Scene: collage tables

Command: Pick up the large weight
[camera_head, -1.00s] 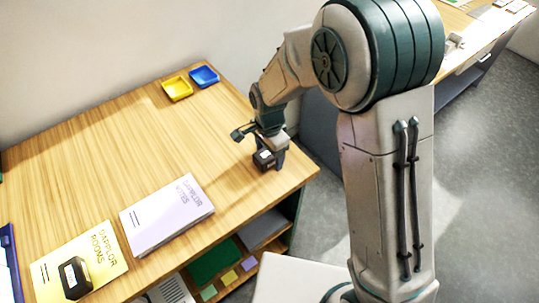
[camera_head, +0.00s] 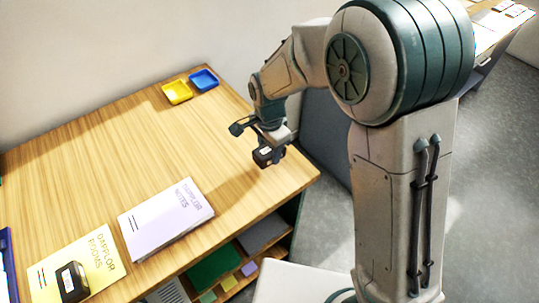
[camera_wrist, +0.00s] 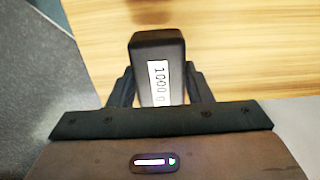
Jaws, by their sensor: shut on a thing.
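A black block-shaped weight (camera_wrist: 156,50) with a white label reading "1000" and a partly hidden further mark is between the fingers of my gripper (camera_wrist: 157,88) in the wrist view. The fingers are shut on its two sides. In the head view my gripper (camera_head: 270,152) holds the weight (camera_head: 262,157) above the right part of the wooden table (camera_head: 130,140). Another dark weight (camera_head: 72,282) with a pale label stands on the yellow "Dapplor Rooms" booklet (camera_head: 104,254) at the lower left.
A lilac "Dapplor Notes" booklet stack (camera_head: 150,225) lies near the table's front edge. A yellow tray (camera_head: 177,93) and a blue tray (camera_head: 204,80) sit at the back. Shelves below hold a green item (camera_head: 215,265). The table's middle is bare.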

